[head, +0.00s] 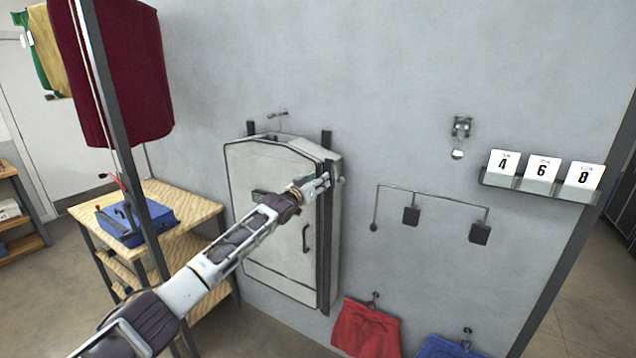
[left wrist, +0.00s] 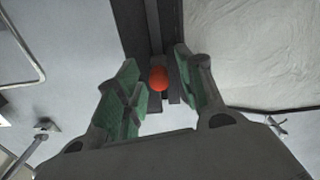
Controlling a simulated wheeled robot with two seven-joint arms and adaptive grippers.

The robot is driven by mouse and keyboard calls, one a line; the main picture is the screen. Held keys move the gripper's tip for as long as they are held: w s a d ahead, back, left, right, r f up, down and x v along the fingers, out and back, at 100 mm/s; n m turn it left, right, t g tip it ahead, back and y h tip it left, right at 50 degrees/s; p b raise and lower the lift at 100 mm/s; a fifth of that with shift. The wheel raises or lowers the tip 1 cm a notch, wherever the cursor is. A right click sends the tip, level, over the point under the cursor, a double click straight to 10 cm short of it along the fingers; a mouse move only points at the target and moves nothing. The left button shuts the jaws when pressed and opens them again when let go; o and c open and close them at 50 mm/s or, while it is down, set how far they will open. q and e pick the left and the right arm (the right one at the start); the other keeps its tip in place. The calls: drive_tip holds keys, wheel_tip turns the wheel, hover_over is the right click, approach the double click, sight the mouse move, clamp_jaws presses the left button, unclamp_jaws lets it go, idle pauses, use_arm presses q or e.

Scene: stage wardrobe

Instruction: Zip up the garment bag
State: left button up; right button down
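The pale garment bag (head: 268,180) hangs on the grey wall, and its pale cloth fills the right of the left wrist view (left wrist: 250,50). A dark strip (head: 324,262) runs down its right edge and also shows in the left wrist view (left wrist: 130,25). A round orange-red knob (left wrist: 158,78) sits on this strip. My left gripper (head: 325,182) is at the strip's upper part. In the left wrist view its green-padded fingers (left wrist: 157,88) stand apart on both sides of the knob, with gaps visible. The knob is hidden in the head view. My right gripper is not in view.
A wooden table (head: 190,205) with a blue box (head: 137,222) stands left of the bag. A dark red cloth cylinder (head: 125,75) hangs at upper left. Right of the bag are a wire hanger with dark blocks (head: 411,215), a number shelf (head: 535,185) and red cloth (head: 366,330).

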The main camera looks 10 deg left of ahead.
use_arm(q)
drive_tip(key=shift+s+f, duration=0.15)
drive_tip(key=v, duration=1.1)
drive_tip(key=shift+s, duration=0.3)
idle(0.6)
drive_tip(key=shift+a, duration=0.15)
drive_tip(key=shift+m, duration=0.3)
